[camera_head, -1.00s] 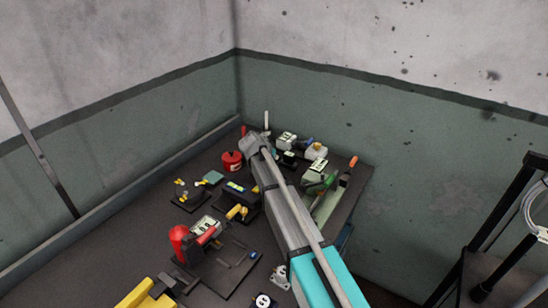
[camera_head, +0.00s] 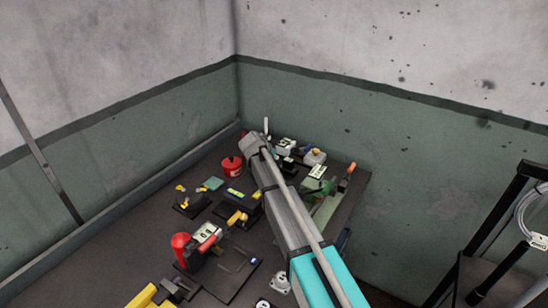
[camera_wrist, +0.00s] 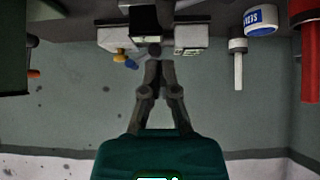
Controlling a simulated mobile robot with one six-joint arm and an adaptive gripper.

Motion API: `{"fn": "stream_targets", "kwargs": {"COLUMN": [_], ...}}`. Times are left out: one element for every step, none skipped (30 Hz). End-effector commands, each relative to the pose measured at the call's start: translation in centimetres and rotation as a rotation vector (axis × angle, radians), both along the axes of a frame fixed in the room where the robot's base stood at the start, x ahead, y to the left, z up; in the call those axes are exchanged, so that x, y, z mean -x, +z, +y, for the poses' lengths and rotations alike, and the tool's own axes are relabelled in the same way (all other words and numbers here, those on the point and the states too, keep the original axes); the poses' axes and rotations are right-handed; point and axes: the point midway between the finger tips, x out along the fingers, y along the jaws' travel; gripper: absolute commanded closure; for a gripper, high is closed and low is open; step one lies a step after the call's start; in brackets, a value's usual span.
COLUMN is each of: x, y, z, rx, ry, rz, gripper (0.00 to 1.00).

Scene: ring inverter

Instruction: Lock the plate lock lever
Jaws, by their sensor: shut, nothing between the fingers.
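In the wrist view, my gripper (camera_wrist: 155,68) is shut, with its fingertips together and empty. The tips are just below a dark rounded knob (camera_wrist: 153,50), which sits between a pale block (camera_wrist: 115,38) and a white block (camera_wrist: 191,36). I cannot tell whether the tips touch the knob, or whether it is the plate lock lever. No part is clearly recognisable as that lever. In the head view, my arm reaches over the back of the dark bench (camera_head: 225,275), and its links hide the fingers and part of what is there.
The wrist view is upside down. A white post (camera_wrist: 237,65) and a red cylinder (camera_wrist: 307,50) stand to the right there. In the head view, a red can (camera_head: 232,167), labelled white blocks (camera_head: 285,145) and an orange-handled tool (camera_head: 348,176) crowd the bench near my arm. Walls close the back.

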Motion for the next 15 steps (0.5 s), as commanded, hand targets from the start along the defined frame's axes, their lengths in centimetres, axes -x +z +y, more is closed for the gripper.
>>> {"fn": "stream_targets", "kwargs": {"x": [0.0,0.0,0.0,0.3,0.6,0.9,1.2,1.4,1.7,1.9,2.2,2.5,2.7,2.9,3.2], "y": [0.9,1.1,1.5,1.7,1.9,2.3,2.5,2.7,3.1,3.3,3.6,3.9,4.1,4.4,4.7], "z": [0.0,0.0,-0.1,0.0,0.2,0.3,0.4,0.5,0.6,0.7,0.8,1.0,1.1,1.2,1.3], "rx": [0.000,0.000,0.000,0.000,0.000,0.000,0.000,0.000,0.000,0.001,0.000,0.000,0.000,0.000,0.000], "ry": [0.000,0.000,0.000,0.001,0.001,0.001,0.001,0.001,0.002,0.001,0.002,0.002,0.002,0.002,0.001], "rz": [0.000,0.000,0.000,0.000,0.001,0.001,0.001,0.001,0.001,0.002,0.001,0.001,0.001,0.001,0.000], "gripper": [1.00,1.00,1.00,1.00,1.00,1.00,1.00,1.00,1.00,1.00,1.00,1.00,1.00,1.00,1.00]}}
